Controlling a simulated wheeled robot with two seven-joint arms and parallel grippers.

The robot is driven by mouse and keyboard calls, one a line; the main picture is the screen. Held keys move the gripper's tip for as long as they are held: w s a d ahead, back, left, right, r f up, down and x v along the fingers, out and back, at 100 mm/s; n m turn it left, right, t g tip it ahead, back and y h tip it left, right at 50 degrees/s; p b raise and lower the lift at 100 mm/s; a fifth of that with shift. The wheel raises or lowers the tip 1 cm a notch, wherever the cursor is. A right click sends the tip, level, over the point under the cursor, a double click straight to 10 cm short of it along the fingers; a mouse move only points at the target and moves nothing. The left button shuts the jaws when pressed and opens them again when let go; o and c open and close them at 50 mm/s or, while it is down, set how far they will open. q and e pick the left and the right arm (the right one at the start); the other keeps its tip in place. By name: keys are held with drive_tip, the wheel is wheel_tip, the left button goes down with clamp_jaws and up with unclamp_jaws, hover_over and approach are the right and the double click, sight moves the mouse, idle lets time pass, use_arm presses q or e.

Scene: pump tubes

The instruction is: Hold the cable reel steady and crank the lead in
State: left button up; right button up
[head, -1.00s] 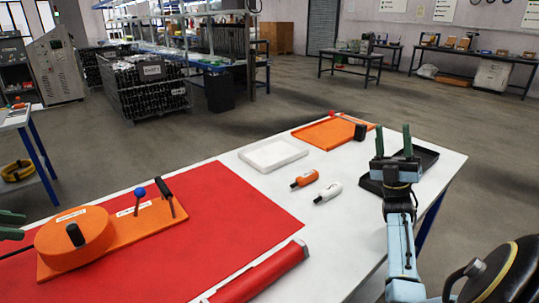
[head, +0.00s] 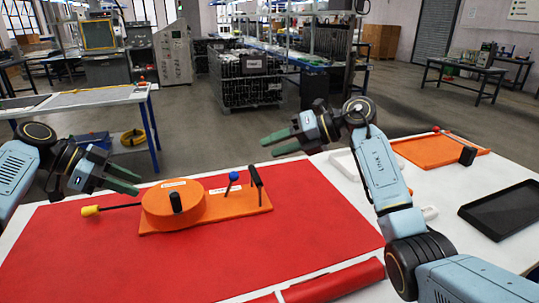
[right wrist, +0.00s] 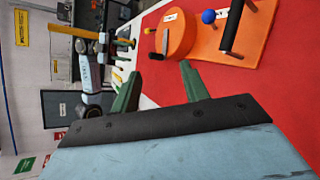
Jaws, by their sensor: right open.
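The orange cable reel (head: 160,208) is a round drum on an orange base plate (head: 222,214), lying on the red mat. A black knob (head: 176,202) stands on the drum. A blue ball on a stem (head: 233,177) and a black upright handle (head: 257,178) stand on the plate's right part. A dark lead with a yellow end (head: 91,211) runs left from the drum. My left gripper (head: 136,182) is open and empty, in the air above and left of the drum. My right gripper (head: 268,146) is open and empty, above and beyond the black handle. The right wrist view shows the reel (right wrist: 180,36) beyond the fingers.
The red mat (head: 90,260) has free room in front of the reel. A red rolled object (head: 335,285) lies at its front edge.

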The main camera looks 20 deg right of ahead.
sight(259, 178)
drive_tip(key=w+a+f+h, duration=0.1)
drive_tip(key=w+f+h, duration=0.2)
drive_tip(key=f, duration=0.2)
drive_tip(key=w+a+f+m+g+h, duration=0.1)
drive_tip(key=w+f+h, duration=0.2)
drive_tip(key=f, duration=0.3)
drive_tip(key=w+a+f+m+h, duration=0.1)
drive_tip(key=w+f+h, duration=0.2)
drive_tip(key=f, duration=0.2)
drive_tip(key=shift+w+f+g, duration=0.25)
drive_tip(key=shift+g, duration=0.05)
drive_tip(key=shift+m, duration=0.3)
clamp_jaws()
